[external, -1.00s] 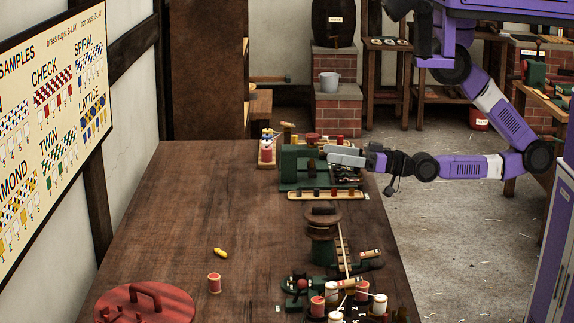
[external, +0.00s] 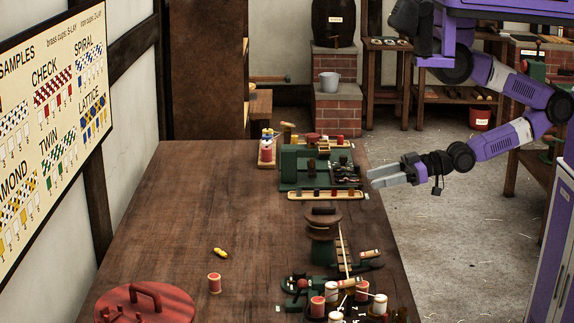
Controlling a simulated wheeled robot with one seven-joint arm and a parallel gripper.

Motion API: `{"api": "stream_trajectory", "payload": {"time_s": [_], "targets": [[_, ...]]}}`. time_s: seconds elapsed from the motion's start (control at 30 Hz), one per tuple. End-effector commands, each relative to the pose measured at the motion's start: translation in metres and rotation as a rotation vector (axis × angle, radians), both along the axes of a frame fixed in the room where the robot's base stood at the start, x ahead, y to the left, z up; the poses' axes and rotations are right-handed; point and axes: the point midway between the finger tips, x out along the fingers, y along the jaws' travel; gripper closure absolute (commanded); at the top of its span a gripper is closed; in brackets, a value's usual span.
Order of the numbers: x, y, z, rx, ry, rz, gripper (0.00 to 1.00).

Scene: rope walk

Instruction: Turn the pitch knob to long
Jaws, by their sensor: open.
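My gripper (external: 374,178) is open and empty. It hangs in the air at the right edge of the long wooden table (external: 190,220), pointing left. A green machine (external: 290,168) with small dark knobs and fittings stands at the table's far right, to the left of my gripper and apart from it. A second green device (external: 297,283) with a red ball stands at the near right. The pitch knob and its setting are too small to make out on either one.
A tray of small pieces (external: 325,194), a wooden reel (external: 322,222) and several spools (external: 331,291) line the table's right side. A red lid (external: 150,305), a spool (external: 214,283) and a yellow piece (external: 220,253) lie nearer. The table's left middle is clear.

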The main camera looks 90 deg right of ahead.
Motion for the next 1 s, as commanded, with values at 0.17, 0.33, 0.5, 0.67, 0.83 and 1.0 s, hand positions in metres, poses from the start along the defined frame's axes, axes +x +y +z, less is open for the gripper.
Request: {"api": "stream_trajectory", "payload": {"time_s": [0.17, 0.33, 0.5, 0.67, 0.83, 1.0], "targets": [[0.055, 0.031, 0.027, -0.011, -0.164, 0.153, 0.48], [0.106, 0.072, 0.027, -0.031, -0.214, 0.283, 0.48], [0.155, 0.119, 0.020, -0.030, -0.184, 0.371, 0.48], [0.198, 0.169, 0.013, -0.017, -0.109, 0.416, 0.48], [0.237, 0.223, 0.009, 0.011, 0.014, 0.413, 0.48], [0.261, 0.273, 0.005, 0.059, 0.191, 0.351, 0.48]]}}
